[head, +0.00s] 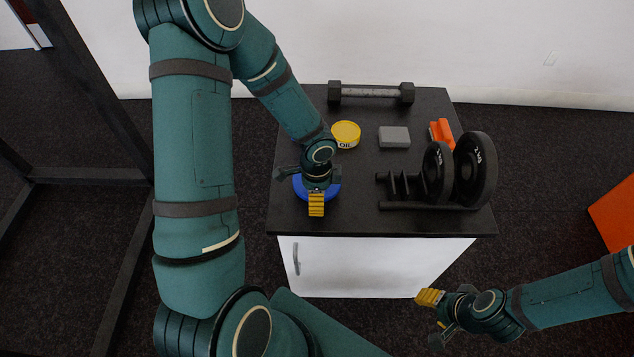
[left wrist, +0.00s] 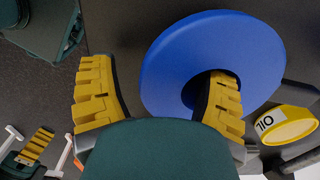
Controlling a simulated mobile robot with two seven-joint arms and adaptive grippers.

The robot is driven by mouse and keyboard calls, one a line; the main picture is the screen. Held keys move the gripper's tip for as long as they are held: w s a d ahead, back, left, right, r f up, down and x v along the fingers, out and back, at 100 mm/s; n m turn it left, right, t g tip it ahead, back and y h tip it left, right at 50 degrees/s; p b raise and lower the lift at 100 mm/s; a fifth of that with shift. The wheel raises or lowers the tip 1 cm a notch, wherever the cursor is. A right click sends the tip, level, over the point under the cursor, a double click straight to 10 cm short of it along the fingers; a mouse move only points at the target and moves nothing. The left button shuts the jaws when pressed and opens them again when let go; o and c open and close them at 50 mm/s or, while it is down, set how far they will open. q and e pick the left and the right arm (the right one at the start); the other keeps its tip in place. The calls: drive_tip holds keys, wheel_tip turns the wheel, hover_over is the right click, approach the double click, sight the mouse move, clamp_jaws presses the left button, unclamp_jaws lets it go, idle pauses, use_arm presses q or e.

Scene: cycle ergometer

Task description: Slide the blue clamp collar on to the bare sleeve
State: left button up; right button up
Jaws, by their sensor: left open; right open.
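The blue clamp collar (head: 333,189) lies at the left front of the dark cabinet top, mostly hidden under my left gripper (head: 306,189). In the left wrist view the collar (left wrist: 215,45) is a wide blue disc with a dark centre hole. My left gripper (left wrist: 160,100) is open. Its right finger overlaps the hole and its left finger is outside the rim; I cannot tell whether it touches. I cannot make out the bare sleeve for certain. My right gripper (head: 434,318) is open and empty, in front of the cabinet at lower right.
A black rack (head: 430,206) with upright plates (head: 475,170) stands at the right of the top. Behind are a yellow-lidded OIL tin (head: 346,132), a grey block (head: 394,137), an orange item (head: 441,131) and a dumbbell (head: 371,93). The middle of the top is clear.

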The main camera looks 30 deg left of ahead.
use_arm(q)
clamp_jaws()
wheel_tip(320, 180, up, 10)
drive_tip(key=p, duration=0.3)
drive_tip(key=shift+r, duration=0.1)
drive_tip(key=shift+w+d+n, duration=0.25)
drive_tip(key=shift+d+n, duration=0.35)
drive_tip(key=shift+n, duration=0.1)
drive_tip(key=w+d+f+n, duration=0.1)
drive_tip(key=w+d+n, duration=0.1)
drive_tip(key=d+n, duration=0.5)
drive_tip(key=n, duration=0.3)
drive_tip(key=shift+d+f, duration=0.15)
drive_tip(key=shift+d, duration=0.1)
drive_tip(key=shift+s, duration=0.15)
